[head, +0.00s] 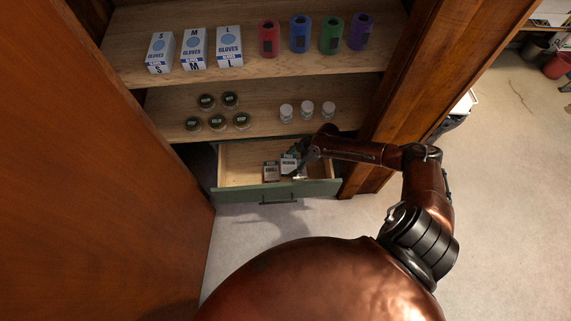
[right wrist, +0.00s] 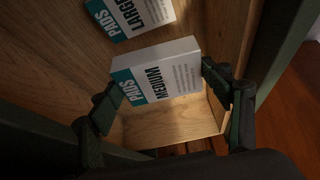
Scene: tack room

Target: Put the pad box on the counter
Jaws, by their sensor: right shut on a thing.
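A white and teal pad box marked MEDIUM (right wrist: 163,72) is between the two fingers of my right gripper (right wrist: 168,96) in the right wrist view. In the head view this box (head: 289,164) is in the open drawer (head: 232,188), and my right gripper (head: 301,166) is at its right side, shut on it. A second pad box, marked LARGE (right wrist: 130,14), lies beside it in the drawer and also shows in the head view (head: 271,172). My left gripper is not in view. I cannot tell which surface is the counter.
Above the drawer, a lower shelf (head: 265,112) holds several dark round tins and 3 small jars (head: 307,108). The upper shelf (head: 250,66) holds glove boxes (head: 194,48) and several coloured rolls (head: 300,33). A wooden door (head: 90,170) stands at left; a wooden post (head: 405,75) is at right.

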